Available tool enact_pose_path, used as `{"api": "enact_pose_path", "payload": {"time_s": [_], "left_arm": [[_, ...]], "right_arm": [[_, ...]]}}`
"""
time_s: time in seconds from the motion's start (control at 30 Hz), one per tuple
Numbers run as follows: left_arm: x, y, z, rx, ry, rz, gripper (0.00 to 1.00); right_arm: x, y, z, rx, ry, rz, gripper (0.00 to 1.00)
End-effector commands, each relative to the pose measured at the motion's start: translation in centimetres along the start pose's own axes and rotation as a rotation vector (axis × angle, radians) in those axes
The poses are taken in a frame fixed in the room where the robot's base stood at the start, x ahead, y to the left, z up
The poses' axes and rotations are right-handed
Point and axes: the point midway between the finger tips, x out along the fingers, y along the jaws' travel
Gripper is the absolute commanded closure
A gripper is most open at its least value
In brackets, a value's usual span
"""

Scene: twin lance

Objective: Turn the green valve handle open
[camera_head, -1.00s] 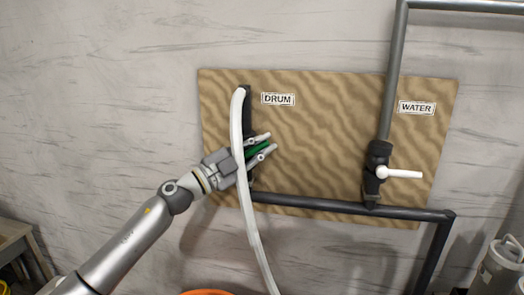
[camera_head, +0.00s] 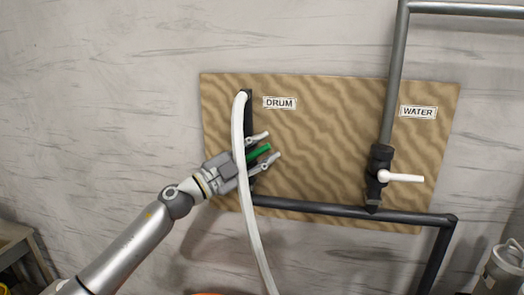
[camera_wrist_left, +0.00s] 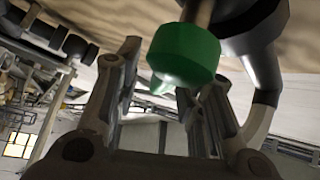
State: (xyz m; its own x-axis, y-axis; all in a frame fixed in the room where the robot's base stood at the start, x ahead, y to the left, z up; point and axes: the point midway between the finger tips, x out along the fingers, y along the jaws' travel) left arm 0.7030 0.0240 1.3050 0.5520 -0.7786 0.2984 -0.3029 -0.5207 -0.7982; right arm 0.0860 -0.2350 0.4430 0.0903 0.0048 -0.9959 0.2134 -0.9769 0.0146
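The green valve handle (camera_head: 260,151) points right and slightly up from the dark pipe under the DRUM label (camera_head: 279,103). My left gripper (camera_head: 272,145) is open, with one finger above the handle and one below it in the head view. Gaps show between the handle and both fingers there. In the left wrist view the rounded green end of the handle (camera_wrist_left: 185,54) is large and lies between the spread fingers. The white hose (camera_head: 239,140) hides part of my gripper and the handle's base. My right gripper is in neither view.
The white hose hangs down in front of my left wrist. A second valve with a white handle (camera_head: 402,178) is at the right under the WATER label (camera_head: 418,112). A dark horizontal pipe (camera_head: 340,207) runs below. The wooden board (camera_head: 320,140) between the valves is clear.

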Motion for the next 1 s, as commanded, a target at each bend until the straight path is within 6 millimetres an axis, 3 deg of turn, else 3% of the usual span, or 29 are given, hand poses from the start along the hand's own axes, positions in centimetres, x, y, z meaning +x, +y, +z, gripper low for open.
{"api": "enact_pose_path", "payload": {"time_s": [0.17,0.4,0.6,1.0], "left_arm": [[-2.3,0.0,0.2,0.001,-0.004,0.000,0.64],[-7.6,0.2,0.2,-0.002,-0.004,0.002,0.64],[-10.7,0.1,0.1,-0.002,-0.002,0.001,0.64],[-11.8,0.0,0.0,0.000,0.000,0.001,0.64]], "right_arm": [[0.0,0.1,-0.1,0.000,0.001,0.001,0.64],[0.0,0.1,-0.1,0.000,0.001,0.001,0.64],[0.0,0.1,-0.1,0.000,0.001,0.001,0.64],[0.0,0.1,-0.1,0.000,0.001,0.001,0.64]]}}
